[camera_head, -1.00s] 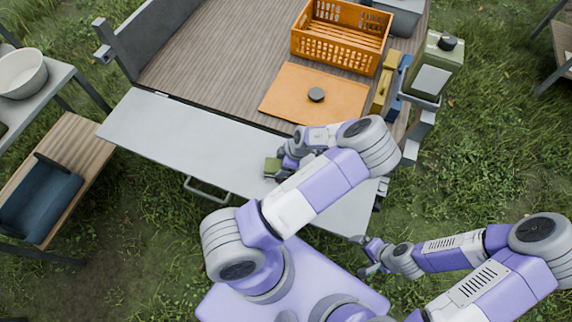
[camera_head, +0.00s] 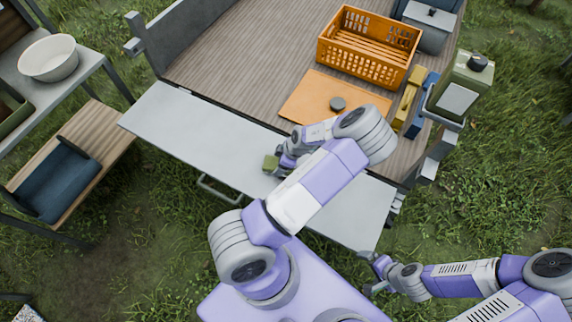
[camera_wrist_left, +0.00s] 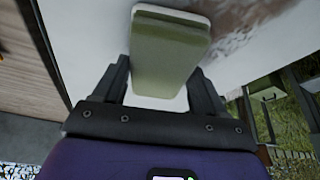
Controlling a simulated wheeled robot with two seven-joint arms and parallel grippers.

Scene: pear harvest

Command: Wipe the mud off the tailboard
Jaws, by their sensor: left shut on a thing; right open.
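The tailboard (camera_head: 190,130) is a pale grey flat panel at the back of the wooden bed. In the left wrist view it shows brown mud smears (camera_wrist_left: 238,22) at the top. My left gripper (camera_head: 283,163) is over the middle of the tailboard, shut on a green sponge (camera_head: 271,163). The sponge also shows in the left wrist view (camera_wrist_left: 168,50), between the two dark fingers, with a pale edge. I cannot tell whether it touches the panel. My left arm hides part of the tailboard. My right gripper (camera_head: 372,275) is open and empty, beyond the tailboard's near right end.
A green canister (camera_head: 461,85) stands at the right edge.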

